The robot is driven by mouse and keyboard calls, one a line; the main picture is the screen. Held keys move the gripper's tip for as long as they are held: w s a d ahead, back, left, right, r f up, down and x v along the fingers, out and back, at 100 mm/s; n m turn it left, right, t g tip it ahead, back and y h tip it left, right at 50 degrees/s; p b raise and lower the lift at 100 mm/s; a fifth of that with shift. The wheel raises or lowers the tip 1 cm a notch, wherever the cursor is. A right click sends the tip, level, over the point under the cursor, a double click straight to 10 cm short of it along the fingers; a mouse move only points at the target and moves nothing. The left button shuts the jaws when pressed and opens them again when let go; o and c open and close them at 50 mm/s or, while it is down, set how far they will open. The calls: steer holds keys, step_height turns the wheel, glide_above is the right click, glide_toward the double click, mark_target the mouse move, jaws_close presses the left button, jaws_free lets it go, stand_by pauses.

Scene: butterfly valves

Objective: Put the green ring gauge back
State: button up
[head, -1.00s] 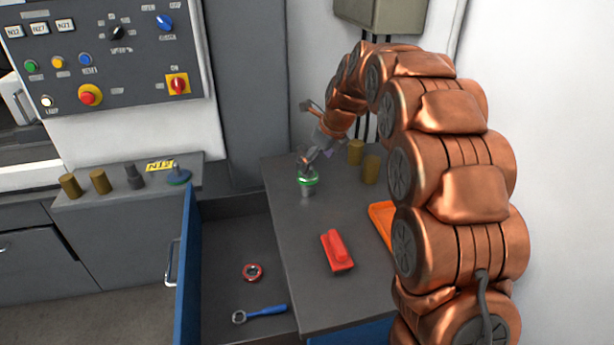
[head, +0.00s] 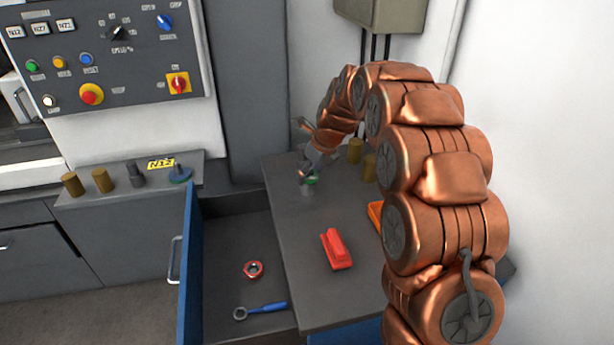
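Only a bit of green shows to the right of the fingers. The fingers are small and partly overlap the ring, so I cannot tell whether they are open or shut on it.
An open blue-fronted drawer (head: 188,265) holds a red ring (head: 253,269) and a blue-handled wrench (head: 262,310). A red block-like tool (head: 336,249) and an orange tray (head: 376,214) lie on the bench (head: 300,280). Brass cylinders (head: 355,150) stand behind my gripper.

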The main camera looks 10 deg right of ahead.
steer(key=c, duration=1.1)
